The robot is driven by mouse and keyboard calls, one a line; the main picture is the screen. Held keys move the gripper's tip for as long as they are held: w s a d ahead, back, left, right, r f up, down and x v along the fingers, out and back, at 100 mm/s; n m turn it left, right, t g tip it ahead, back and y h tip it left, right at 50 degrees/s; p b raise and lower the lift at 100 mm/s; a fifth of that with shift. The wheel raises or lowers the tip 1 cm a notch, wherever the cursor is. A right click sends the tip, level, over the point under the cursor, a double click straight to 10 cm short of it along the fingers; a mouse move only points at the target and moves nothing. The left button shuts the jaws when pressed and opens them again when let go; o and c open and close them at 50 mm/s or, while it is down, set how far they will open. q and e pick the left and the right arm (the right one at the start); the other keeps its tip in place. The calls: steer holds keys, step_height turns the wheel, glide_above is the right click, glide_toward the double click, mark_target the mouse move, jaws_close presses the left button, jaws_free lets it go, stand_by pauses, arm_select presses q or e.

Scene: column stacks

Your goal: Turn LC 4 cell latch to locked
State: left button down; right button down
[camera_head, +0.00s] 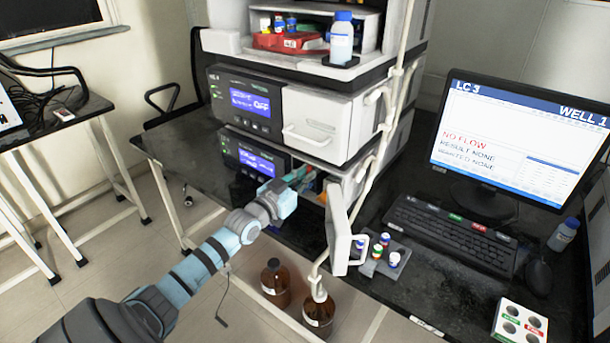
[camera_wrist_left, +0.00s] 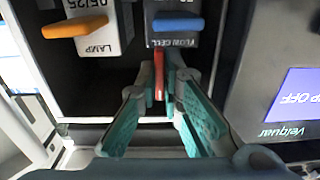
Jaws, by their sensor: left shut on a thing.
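In the left wrist view a flow cell block (camera_wrist_left: 172,40) with a blue handle (camera_wrist_left: 178,24) sits in the opened bay of an LC module. A red lever (camera_wrist_left: 159,80), which looks like the cell latch, stands between the fingertips just below that block. My left gripper (camera_wrist_left: 163,84) is shut on this red lever. In the head view my left gripper (camera_head: 298,180) reaches into the lower LC module (camera_head: 253,160), and the lever itself is hard to make out there. Its lock marking cannot be read. My right gripper is not in view.
A lamp block (camera_wrist_left: 98,38) with an orange handle sits beside the flow cell. The module's white door (camera_head: 340,232) hangs open right of my gripper. Brown bottles (camera_head: 275,280) stand below. A vial holder (camera_head: 382,262), keyboard (camera_head: 450,232) and monitor (camera_head: 515,140) are at right.

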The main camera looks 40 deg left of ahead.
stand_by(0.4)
arm_select(q)
steer(key=c, duration=1.7)
jaws_free()
